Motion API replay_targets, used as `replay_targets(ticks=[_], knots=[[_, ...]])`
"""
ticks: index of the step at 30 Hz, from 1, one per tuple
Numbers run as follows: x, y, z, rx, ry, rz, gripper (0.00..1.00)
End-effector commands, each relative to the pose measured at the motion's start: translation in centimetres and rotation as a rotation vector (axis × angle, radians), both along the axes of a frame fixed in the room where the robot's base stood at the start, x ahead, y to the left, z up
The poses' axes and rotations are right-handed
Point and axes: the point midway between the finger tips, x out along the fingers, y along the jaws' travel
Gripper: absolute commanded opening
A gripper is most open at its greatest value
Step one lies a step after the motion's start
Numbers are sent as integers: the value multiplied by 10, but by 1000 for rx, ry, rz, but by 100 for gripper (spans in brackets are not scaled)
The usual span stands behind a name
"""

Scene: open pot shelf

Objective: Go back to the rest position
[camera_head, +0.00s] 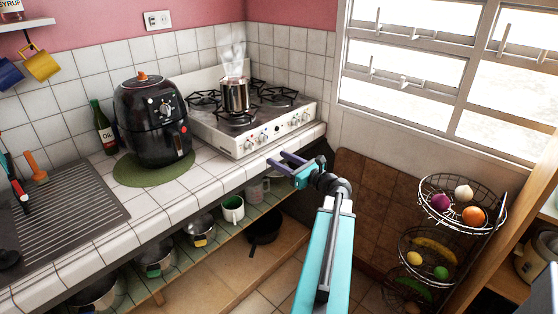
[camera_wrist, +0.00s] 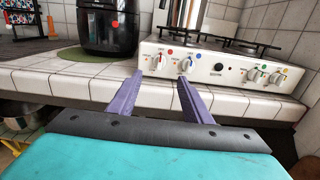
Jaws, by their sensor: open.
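My gripper (camera_head: 288,162) is at the end of my teal arm, in front of the counter edge below the stove in the head view. Its two purple fingers are apart with nothing between them. In the wrist view my gripper (camera_wrist: 158,88) points at the white stove's (camera_wrist: 218,65) knob panel, with the tiled counter edge (camera_wrist: 70,85) below it. The stove also shows in the head view (camera_head: 240,145), and a steaming metal pot (camera_head: 235,95) stands on it.
A black air fryer (camera_head: 153,120) stands on a green mat (camera_head: 125,172) left of the stove. Under the counter, an open shelf holds several pots and a green-and-white mug (camera_head: 232,208). A tiered wire fruit basket (camera_head: 428,200) stands at the right. A dark pan (camera_head: 263,226) sits below the shelf.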

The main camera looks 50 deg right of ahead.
Motion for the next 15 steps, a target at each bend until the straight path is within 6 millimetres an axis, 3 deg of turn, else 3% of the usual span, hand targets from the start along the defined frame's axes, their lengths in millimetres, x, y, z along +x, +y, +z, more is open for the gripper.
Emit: replay_targets(ticks=[15], knots=[[5, 6, -7, -9, 13, 12, 45]])
